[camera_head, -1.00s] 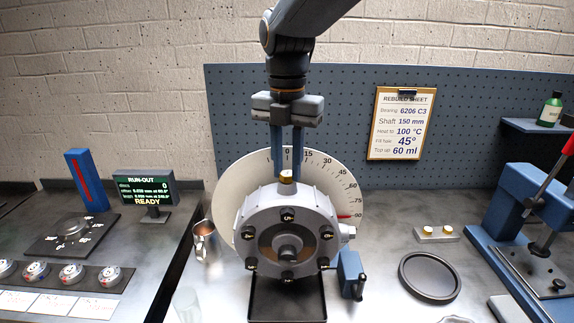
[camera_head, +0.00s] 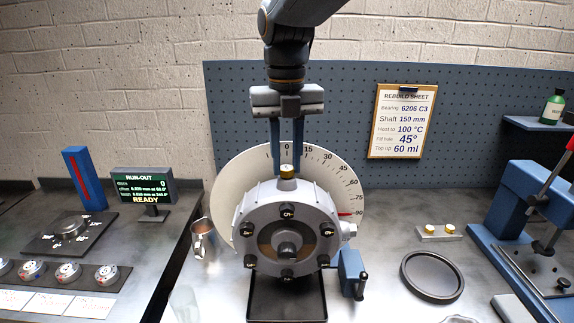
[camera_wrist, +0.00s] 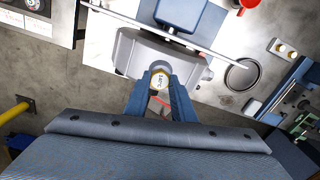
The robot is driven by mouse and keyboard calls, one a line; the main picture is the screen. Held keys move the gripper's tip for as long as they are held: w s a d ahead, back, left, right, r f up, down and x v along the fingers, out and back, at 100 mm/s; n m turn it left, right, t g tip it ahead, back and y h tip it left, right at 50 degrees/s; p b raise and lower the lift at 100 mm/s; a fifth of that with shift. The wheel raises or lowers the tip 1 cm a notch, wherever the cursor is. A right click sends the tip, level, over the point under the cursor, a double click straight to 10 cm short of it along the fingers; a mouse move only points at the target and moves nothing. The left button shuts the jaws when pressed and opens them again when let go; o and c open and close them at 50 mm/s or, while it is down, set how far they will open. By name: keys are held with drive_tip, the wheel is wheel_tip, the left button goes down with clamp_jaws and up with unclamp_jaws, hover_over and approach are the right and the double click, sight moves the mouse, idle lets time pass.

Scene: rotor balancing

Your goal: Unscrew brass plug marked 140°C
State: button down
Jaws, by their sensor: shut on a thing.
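The brass plug (camera_head: 287,173) stands upright at the top of the round grey housing (camera_head: 325,205). It also shows in the wrist view (camera_wrist: 159,82), with dark marking on its pale top face that is too small to read surely. My gripper (camera_head: 287,167) points straight down from above, and its two blue fingers are shut on the plug from either side. In the wrist view my gripper (camera_wrist: 159,86) has the plug between its fingertips. The plug's lower end meets the housing top; any thread inside is hidden.
A pale dial disc (camera_head: 335,165) stands behind the housing. A small plate with two brass plugs (camera_head: 440,232) lies to the right, near a dark ring (camera_head: 432,277). A metal mug (camera_head: 202,240) stands left. A blue press (camera_head: 510,205) is far right.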

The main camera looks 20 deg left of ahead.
drive_tip(key=shift+r+p, duration=1)
drive_tip(key=shift+r+p, duration=0.95)
drive_tip(key=shift+r, duration=1.5)
drive_tip(key=shift+f, duration=0.1)
